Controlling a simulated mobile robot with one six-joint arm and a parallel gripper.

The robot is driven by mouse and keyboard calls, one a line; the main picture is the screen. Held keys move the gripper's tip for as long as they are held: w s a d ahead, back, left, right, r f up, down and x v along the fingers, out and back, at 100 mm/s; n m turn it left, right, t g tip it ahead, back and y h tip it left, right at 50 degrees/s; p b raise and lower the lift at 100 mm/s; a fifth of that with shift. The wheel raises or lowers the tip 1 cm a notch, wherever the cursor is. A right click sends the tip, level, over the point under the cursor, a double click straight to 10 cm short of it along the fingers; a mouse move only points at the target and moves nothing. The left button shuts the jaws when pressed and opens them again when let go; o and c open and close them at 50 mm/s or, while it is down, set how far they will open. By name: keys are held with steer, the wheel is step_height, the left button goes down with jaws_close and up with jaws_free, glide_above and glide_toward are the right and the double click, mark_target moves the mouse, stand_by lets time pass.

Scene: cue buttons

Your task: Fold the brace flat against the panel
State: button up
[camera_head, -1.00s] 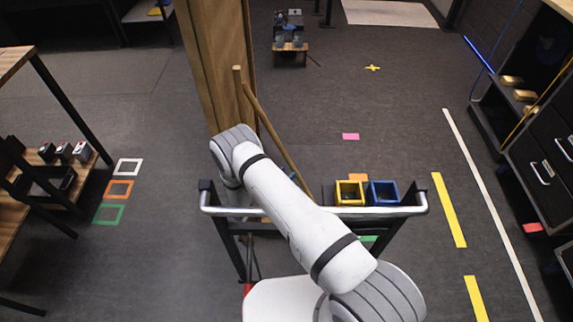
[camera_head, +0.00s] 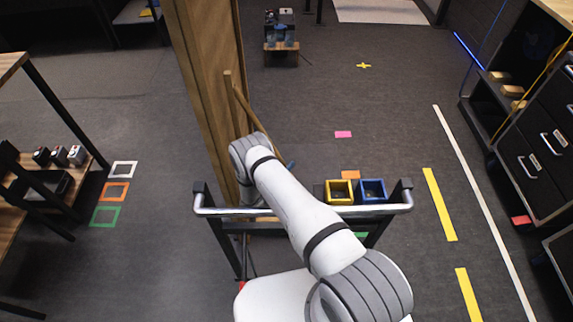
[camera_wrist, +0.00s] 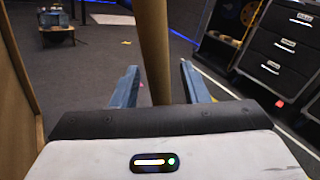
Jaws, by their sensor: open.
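The panel (camera_head: 205,85) is a tall wooden board standing upright left of centre in the head view; its edge shows at the left of the wrist view (camera_wrist: 18,90). The brace (camera_head: 245,104) is a long wooden bar slanting from beside the panel down to the right, its lower part hidden behind my arm. In the wrist view the brace (camera_wrist: 153,45) stands between the two blue fingers of my gripper (camera_wrist: 158,76). The fingers are apart, with a gap visible on each side of the brace. In the head view my gripper is mostly hidden behind my arm.
A yellow bin (camera_head: 340,192) and a blue bin (camera_head: 373,191) sit by a metal rail (camera_head: 385,209) in front. A black drawer cabinet (camera_head: 535,165) stands at right, a wooden shelf with small items at left. Floor right of the panel is mostly clear.

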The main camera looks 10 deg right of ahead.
jaws_close()
stand_by(0.4)
